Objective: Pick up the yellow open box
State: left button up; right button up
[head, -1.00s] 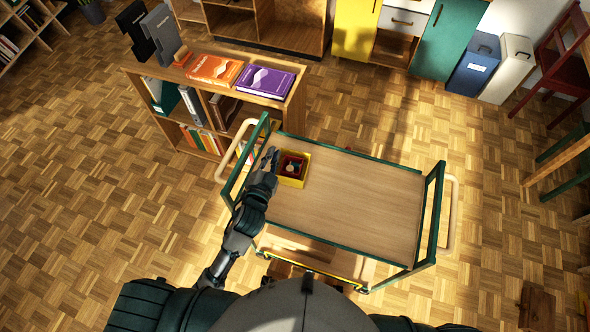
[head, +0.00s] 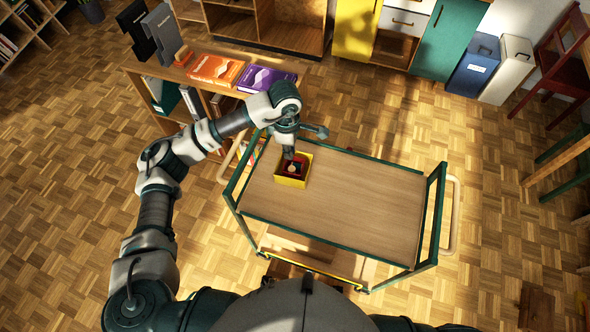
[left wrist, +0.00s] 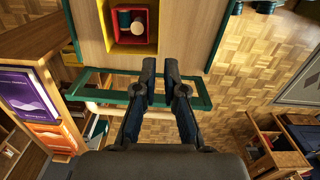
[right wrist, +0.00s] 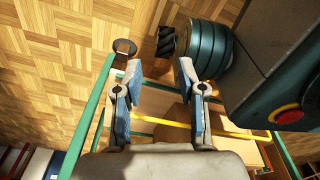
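The yellow open box (head: 293,179) sits on the left end of the wooden trolley top (head: 350,205). A red inner part and small cylindrical things, one with a pale round top, show inside it. The box also shows at the top of the left wrist view (left wrist: 111,40), past the fingertips. My left gripper (head: 288,153) points down at the far side of the box, largely hidden by its own wrist. Its fingers (left wrist: 160,72) stand a narrow gap apart with nothing between them. My right gripper (right wrist: 158,80) is open and empty, away from the box.
The trolley has a green frame (head: 436,215) with raised ends. A low bookshelf with an orange book (head: 215,69) and a purple book (head: 266,79) stands behind its left end. The trolley top is clear right of the box. Parquet floor lies around it.

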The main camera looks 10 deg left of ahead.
pick_arm(q)
notch_tip(320, 180, down, 5)
jog(key=a, duration=0.2)
send_over(291, 186)
notch_tip(291, 186, down, 7)
jog(key=shift+d+r+p, duration=0.1)
jog(key=shift+r+p, duration=0.05)
jog(key=shift+p, duration=0.25)
jog(key=shift+a+f, duration=0.25)
jog(key=shift+f, duration=0.3)
jog(key=f, duration=0.4)
jog(key=shift+w+a+f+p, duration=0.15)
jog(key=shift+a+f+p, duration=0.05)
jog(key=shift+a+p, duration=0.2)
jog(key=shift+d, duration=0.25)
jog(key=shift+d+r, duration=0.1)
jog(key=shift+d, duration=0.25)
grip_shut()
pick_arm(e)
jog(key=s, duration=0.1)
jog(key=s+d, duration=0.1)
jog(key=s, duration=0.2)
jog(key=shift+s+d+f, duration=0.15)
jog(key=shift+d+f, duration=0.05)
jog(key=shift+f, duration=0.1)
